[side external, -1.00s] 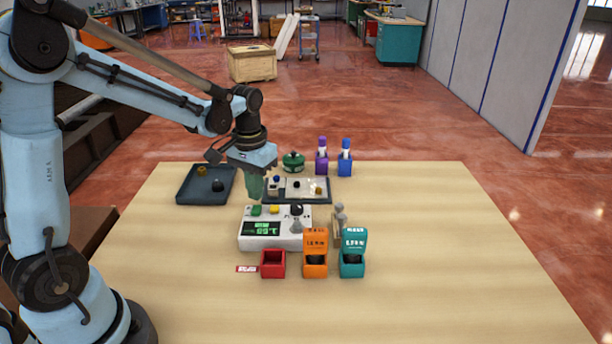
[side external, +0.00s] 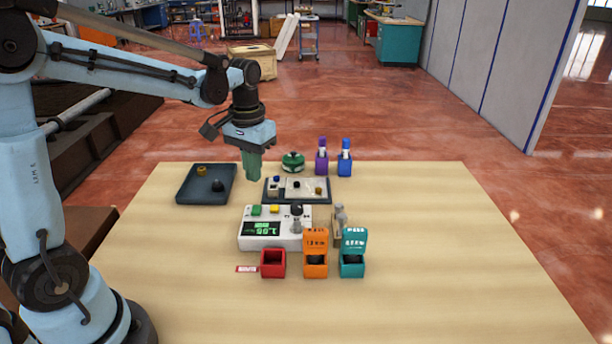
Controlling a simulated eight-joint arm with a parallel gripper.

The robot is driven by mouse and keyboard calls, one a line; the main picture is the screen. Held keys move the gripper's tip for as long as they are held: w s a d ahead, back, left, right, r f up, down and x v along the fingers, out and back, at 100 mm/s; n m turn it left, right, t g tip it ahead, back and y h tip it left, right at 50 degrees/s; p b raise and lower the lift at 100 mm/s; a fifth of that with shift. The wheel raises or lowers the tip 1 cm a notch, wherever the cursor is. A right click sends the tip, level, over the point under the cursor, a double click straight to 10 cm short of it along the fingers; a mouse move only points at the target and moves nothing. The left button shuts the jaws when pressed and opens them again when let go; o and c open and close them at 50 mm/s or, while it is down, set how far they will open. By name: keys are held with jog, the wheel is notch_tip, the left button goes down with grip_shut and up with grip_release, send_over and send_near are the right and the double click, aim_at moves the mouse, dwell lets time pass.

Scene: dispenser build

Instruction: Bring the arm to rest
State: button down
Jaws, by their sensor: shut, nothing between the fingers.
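My gripper (side external: 252,178) hangs pointing down above the table, with green fingers shut and nothing between them. It is between the dark tray (side external: 187,198) on the left and the dark board with small parts (side external: 292,201) on the right. It is behind and above the white device (side external: 247,245), which has a green display and coloured buttons. It looks clear of all of these.
A red open box (side external: 272,270), an orange box (side external: 316,270) and a teal box (side external: 352,270) stand in front. A green round object (side external: 293,161), a purple bottle (side external: 322,163) and a blue bottle (side external: 345,164) stand at the back. The table's right side (side external: 450,240) is bare.

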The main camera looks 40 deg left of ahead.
jog(key=s+d+r+m+t, duration=0.2)
jog(key=s+d+m+t, duration=0.1)
jog(key=s+d+t, duration=0.4)
jog(key=shift+s+d, duration=0.7)
